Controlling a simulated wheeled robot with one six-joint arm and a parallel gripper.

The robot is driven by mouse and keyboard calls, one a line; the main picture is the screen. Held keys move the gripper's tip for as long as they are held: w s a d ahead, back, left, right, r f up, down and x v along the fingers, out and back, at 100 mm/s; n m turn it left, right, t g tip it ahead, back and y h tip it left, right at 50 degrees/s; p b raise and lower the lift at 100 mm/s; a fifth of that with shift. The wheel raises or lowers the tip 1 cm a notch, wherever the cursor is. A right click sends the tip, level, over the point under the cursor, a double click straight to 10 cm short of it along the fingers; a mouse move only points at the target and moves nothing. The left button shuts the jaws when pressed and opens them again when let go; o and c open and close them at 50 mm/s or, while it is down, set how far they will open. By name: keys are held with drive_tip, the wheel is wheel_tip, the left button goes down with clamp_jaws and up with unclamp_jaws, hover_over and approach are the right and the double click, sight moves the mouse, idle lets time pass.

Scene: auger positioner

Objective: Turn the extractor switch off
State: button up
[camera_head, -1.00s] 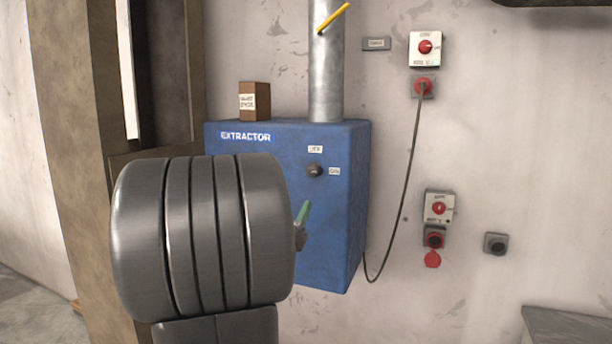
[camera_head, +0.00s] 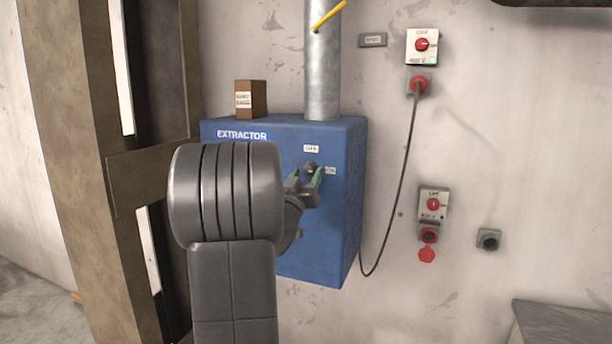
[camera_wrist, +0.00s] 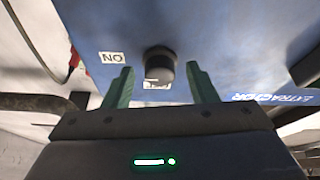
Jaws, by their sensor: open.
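The blue extractor box (camera_head: 345,230) hangs on the wall, with white EXTRACTOR lettering. Its switch is a dark round knob (camera_head: 310,167) on the front face, with an OFF label (camera_head: 311,148) above and an ON label (camera_head: 330,170) to its right. My gripper (camera_head: 305,179) is open in front of the knob, its green fingers pointing at the box. In the wrist view the knob (camera_wrist: 159,63) stands between the two fingers, with a gap on each side. The ON label (camera_wrist: 112,57) shows upside down at left. Which way the knob points is unclear.
A brown box (camera_head: 258,98) stands on top of the extractor, beside a vertical metal pipe (camera_head: 322,75) with a yellow lever (camera_head: 328,15). Red-knobbed wall switches (camera_head: 422,46) and (camera_head: 433,204) sit to the right, with a hanging cable (camera_head: 403,175). A brown post (camera_head: 75,150) rises at left.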

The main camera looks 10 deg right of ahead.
drive_tip(key=shift+c, duration=0.4)
drive_tip(key=c, duration=0.9)
drive_tip(key=shift+n, duration=0.5)
drive_tip(key=n+y, duration=0.1)
drive_tip(key=n, duration=0.1)
drive_tip(key=n+t+y+b, duration=0.1)
drive_tip(key=n, duration=0.1)
drive_tip(key=shift+s+d+f+b, duration=0.1)
drive_tip(key=shift+s+d+b, duration=0.05)
drive_tip(key=shift+b, duration=0.15)
drive_tip(key=n+y, duration=0.2)
drive_tip(key=n, duration=0.1)
drive_tip(key=n+y+b, duration=0.1)
drive_tip(key=n, duration=0.3)
drive_tip(key=shift+s+d+r+y, duration=0.1)
drive_tip(key=shift+d+r+y, duration=0.1)
drive_tip(key=shift+y, duration=0.2)
drive_tip(key=n, duration=0.2)
drive_tip(key=n+g+y+b, duration=0.1)
drive_tip(key=n, duration=0.2)
drive_tip(key=shift+s+r+n+y, duration=0.1)
drive_tip(key=shift+r+n+y, duration=0.1)
drive_tip(key=shift+n+y, duration=0.1)
drive_tip(key=shift+r+n+g+y+b, duration=0.15)
drive_tip(key=shift+n+g+b, duration=0.3)
drive_tip(key=shift+n, duration=0.6)
drive_tip(key=shift+r+n+g+y+b, duration=0.15)
drive_tip(key=shift+n+g+b, duration=0.3)
drive_tip(key=shift+n, duration=0.6)
drive_tip(key=shift+f, duration=0.1)
